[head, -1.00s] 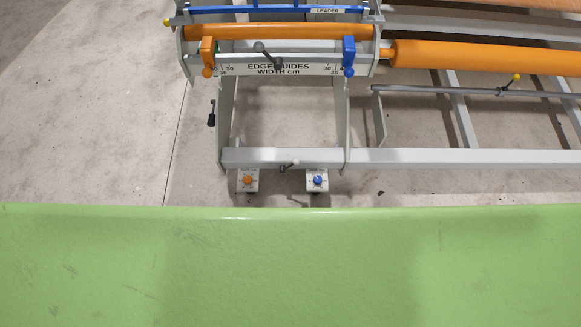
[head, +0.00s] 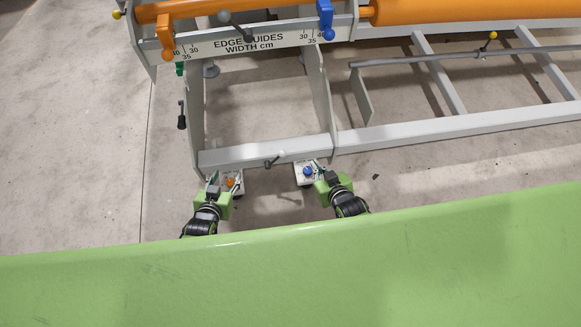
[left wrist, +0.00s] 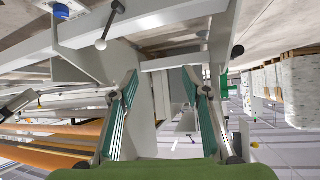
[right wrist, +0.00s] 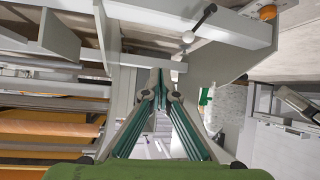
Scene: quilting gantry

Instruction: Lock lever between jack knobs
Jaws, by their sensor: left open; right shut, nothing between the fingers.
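The lock lever (head: 272,161) is a small lever with a pale ball on the front of the grey crossbar. It sits between the orange jack knob (head: 231,182) and the blue jack knob (head: 308,171). The lever also shows in the left wrist view (left wrist: 101,44) and the right wrist view (right wrist: 188,37), upper in both. My left gripper (head: 213,180) is open and empty beside the orange knob, left of the lever. My right gripper (head: 319,168) is shut and empty beside the blue knob, right of the lever. Neither touches the lever.
The crossbar (head: 230,156) joins two upright side plates. Above it is the edge guides scale (head: 247,44) with orange and blue clamps. A black-handled lever (head: 182,118) hangs at the left. A green panel (head: 290,270) fills the foreground. Floor shows below the knobs.

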